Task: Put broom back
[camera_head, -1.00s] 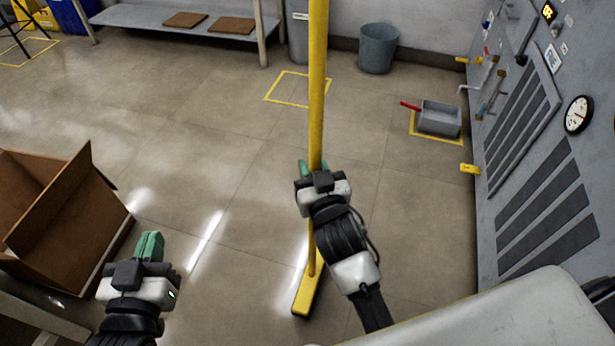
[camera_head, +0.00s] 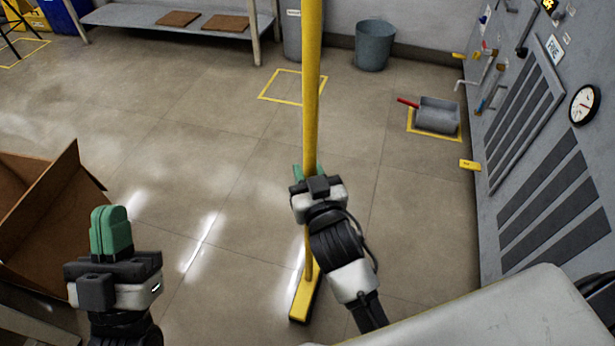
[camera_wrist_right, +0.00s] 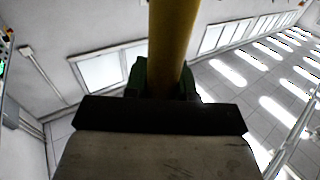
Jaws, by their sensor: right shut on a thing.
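The broom (camera_head: 311,95) has a long yellow handle and stands nearly upright. Its yellow head (camera_head: 304,298) is low, near or on the floor; I cannot tell if it touches. My right gripper (camera_head: 309,172) is shut around the handle at about its middle. The handle (camera_wrist_right: 172,45) also shows between the green fingers in the right wrist view. My left gripper (camera_head: 111,222) is at the lower left, apart from the broom, with its green fingers together and nothing seen between them. An empty yellow outlined square (camera_head: 290,101) is marked on the floor behind the broom.
A grey dustpan (camera_head: 436,114) with a red handle lies in another yellow outline at right. A grey bin (camera_head: 375,46) stands by the back wall. An open cardboard box (camera_head: 60,215) is at left. A grey panel (camera_head: 540,130) with a gauge borders the right. The middle floor is clear.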

